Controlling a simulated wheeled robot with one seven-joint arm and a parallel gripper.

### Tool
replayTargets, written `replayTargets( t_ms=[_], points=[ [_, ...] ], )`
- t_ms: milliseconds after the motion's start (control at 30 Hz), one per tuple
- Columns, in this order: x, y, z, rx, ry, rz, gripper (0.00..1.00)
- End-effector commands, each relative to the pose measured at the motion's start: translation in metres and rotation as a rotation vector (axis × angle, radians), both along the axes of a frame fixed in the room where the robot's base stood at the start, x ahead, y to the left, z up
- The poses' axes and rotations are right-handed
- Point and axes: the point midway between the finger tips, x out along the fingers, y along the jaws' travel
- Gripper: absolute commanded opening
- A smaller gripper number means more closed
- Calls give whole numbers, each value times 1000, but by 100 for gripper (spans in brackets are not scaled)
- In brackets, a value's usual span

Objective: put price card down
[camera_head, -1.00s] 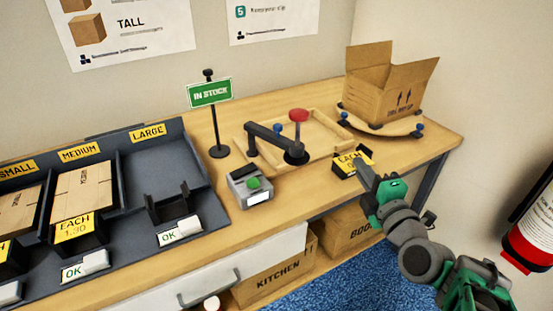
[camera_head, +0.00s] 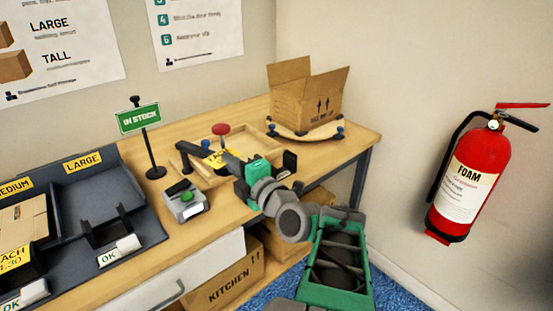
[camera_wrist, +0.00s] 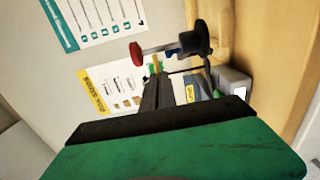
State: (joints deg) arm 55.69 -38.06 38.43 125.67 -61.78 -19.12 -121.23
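The yellow price card (camera_head: 217,158) is at the tip of my gripper (camera_head: 229,163), held above the bench in front of the red-knobbed clamp. In the wrist view my gripper's fingers (camera_wrist: 157,97) are together, with a thin yellow edge of the card (camera_wrist: 155,64) at their tips. A black card holder (camera_head: 290,160) stands without a card on the bench, behind my wrist. Another black holder (camera_head: 104,233) is empty at the front of the LARGE compartment. The medium compartment's holder carries a yellow EACH 1.30 card (camera_head: 14,263).
A device with a green button (camera_head: 185,203) and the IN STOCK sign (camera_head: 138,118) stand between the sorting tray (camera_head: 140,205) and the wooden fixture (camera_head: 195,175). An open carton (camera_head: 303,105) is at the back right. A fire extinguisher (camera_head: 470,185) hangs on the right wall.

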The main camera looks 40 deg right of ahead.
Motion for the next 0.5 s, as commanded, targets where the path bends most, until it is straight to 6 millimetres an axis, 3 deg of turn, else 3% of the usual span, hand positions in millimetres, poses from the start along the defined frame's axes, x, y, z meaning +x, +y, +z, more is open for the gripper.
replayTargets(
  t_ms=[33, 100, 267, 500],
  points=[
    [-8, -26, 8, 0, 0, -51, 0],
    [-18, -52, 15, 0, 0, -103, 0],
    [-29, -83, 21, 1, 2, -159, 0],
    [-6, -131, -5, 6, 5, -163, 0]
  ],
)
